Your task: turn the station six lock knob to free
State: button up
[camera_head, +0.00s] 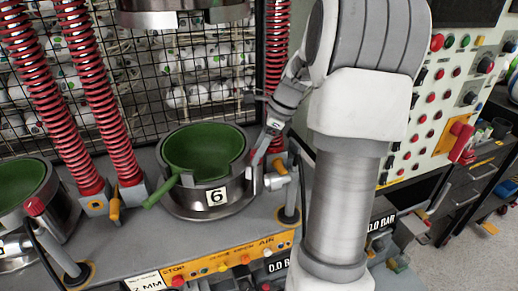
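Station six is a steel ring mould with a green bowl (205,150) in it and a white label "6" (217,196) on its front. A green handle (161,192) sticks out at its left. I cannot tell for sure which part there is the lock knob. My gripper (258,156) points down beside the right rim of the mould, close to this fitting. Its fingertips are small and partly blend with the fitting, so I cannot tell whether they touch it or are open.
Red springs (100,90) stand on the left, with another on the right behind my gripper. A second green bowl (20,180) is at the left edge. An orange button strip (225,262) runs along the front. A control panel (440,90) stands on the right.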

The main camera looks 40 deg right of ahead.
grip_shut()
jog(key=shift+r, duration=0.1)
jog(key=n+p, duration=0.2)
jog(key=p, duration=0.1)
jog(key=shift+w+r+n+g+y, duration=0.1)
jog(key=shift+n+g+y, duration=0.2)
jog(key=shift+g, duration=0.1)
jog(key=shift+n+g+p, duration=0.6)
jog(key=shift+n+p, duration=0.5)
jog(key=shift+n, duration=0.5)
jog(key=shift+d, duration=0.1)
jog(key=shift+o, duration=0.9)
grip_release()
